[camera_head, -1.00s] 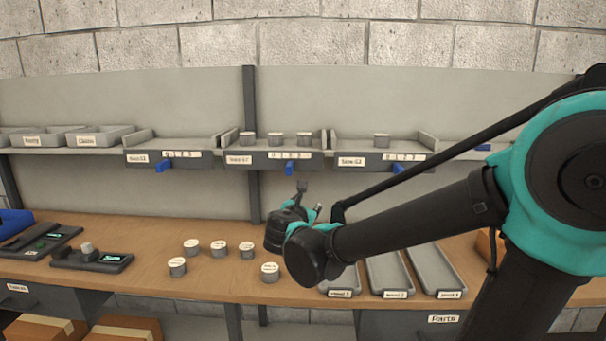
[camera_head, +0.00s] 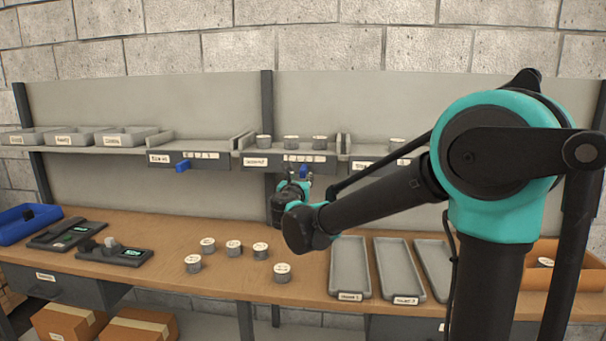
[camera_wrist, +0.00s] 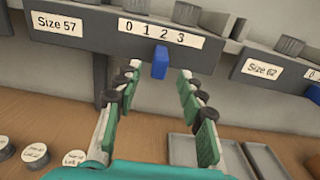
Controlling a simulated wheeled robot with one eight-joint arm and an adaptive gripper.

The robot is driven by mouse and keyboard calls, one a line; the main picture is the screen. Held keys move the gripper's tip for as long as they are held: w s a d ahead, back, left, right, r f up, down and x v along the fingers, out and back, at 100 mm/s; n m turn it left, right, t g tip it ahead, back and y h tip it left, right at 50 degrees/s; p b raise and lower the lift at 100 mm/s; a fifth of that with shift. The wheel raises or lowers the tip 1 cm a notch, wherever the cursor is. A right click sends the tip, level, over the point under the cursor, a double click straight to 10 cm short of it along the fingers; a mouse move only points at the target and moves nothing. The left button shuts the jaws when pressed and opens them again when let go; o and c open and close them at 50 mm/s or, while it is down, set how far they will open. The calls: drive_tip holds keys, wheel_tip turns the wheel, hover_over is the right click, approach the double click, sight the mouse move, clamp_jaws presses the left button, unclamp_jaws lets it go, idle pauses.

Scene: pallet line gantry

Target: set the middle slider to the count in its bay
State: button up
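The middle bay (camera_head: 250,160), labelled Size 57 in the wrist view (camera_wrist: 80,32), holds three grey cylinders, among them one at its centre (camera_head: 291,141). Its front has a 0 1 2 3 scale (camera_wrist: 152,32). The blue middle slider (camera_wrist: 160,62) sits roughly under the 2; in the head view the slider (camera_head: 304,171) is partly covered by my gripper. My gripper (camera_wrist: 160,70) is open, its green-padded fingers pointing up at the bay front, with the slider between the tips in the picture. I cannot tell whether they touch it.
The left bay has its own blue slider (camera_head: 183,166). The right bay, labelled Size 62, has a blue slider (camera_wrist: 313,94) and a cylinder (camera_wrist: 290,45). Below, the wooden bench (camera_head: 170,240) carries several loose cylinders (camera_head: 233,248) and grey trays (camera_head: 350,270).

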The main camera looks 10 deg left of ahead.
sight(303, 173)
drive_tip(key=w, duration=0.6)
drive_tip(key=shift+d, duration=0.15)
clamp_jaws()
